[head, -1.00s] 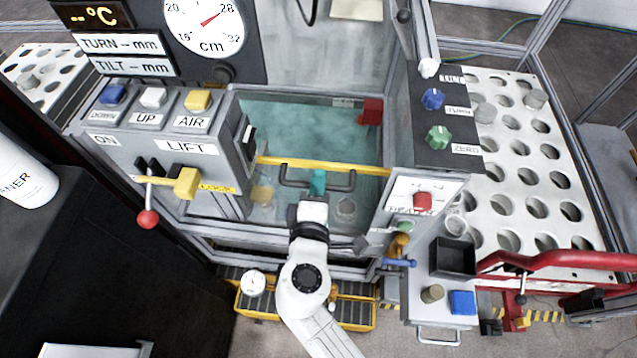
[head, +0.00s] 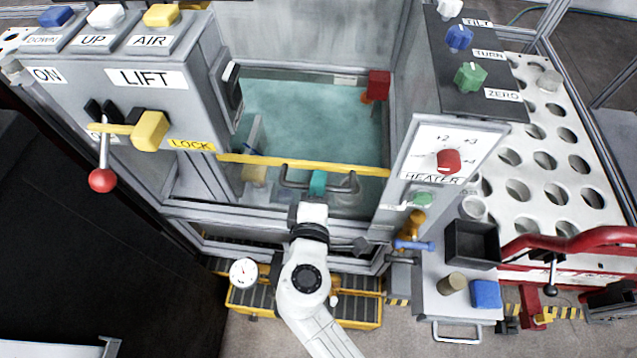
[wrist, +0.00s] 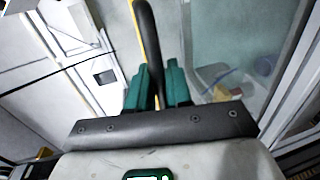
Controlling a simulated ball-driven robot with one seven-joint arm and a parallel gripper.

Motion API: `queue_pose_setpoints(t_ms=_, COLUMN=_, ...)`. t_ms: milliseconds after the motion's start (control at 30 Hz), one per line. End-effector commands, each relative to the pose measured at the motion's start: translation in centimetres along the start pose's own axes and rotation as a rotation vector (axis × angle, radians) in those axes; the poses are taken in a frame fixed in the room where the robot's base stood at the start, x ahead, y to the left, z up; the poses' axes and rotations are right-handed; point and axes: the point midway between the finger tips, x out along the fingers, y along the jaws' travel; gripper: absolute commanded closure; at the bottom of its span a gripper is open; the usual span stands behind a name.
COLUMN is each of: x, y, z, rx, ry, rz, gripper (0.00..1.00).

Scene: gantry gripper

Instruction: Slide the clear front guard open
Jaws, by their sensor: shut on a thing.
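The clear front guard (head: 270,190) has a yellow top edge and stands across the front of the tank bay. Its dark bar handle (head: 345,187) sits just below that edge. My gripper (head: 318,183) is shut on the handle from the front. In the wrist view, the teal fingers of my gripper (wrist: 160,88) lie on both sides of the dark handle (wrist: 147,35). The tank's bluish water shows above the yellow edge. The fingertips are small in the head view, and the guard's lower part is partly hidden behind my arm.
The lift box (head: 147,100) with a red-ball lever (head: 103,180) and yellow lock block (head: 150,130) stands left. The heater panel (head: 430,140) is close on the right, with blue-handled fittings (head: 413,244) below. A yellow-edged step (head: 355,310) lies beneath the arm.

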Motion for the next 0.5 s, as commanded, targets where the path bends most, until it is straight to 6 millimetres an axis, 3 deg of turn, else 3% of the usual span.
queue_pose_setpoints(t_ms=33, x=0.5, y=-2.5, z=0.1, rx=-0.001, ry=-0.001, rz=-0.004, gripper=1.0)
queue_pose_setpoints(t_ms=500, x=2.6, y=-12.7, z=0.0, rx=-0.003, ry=-0.001, rz=-0.004, gripper=1.0)
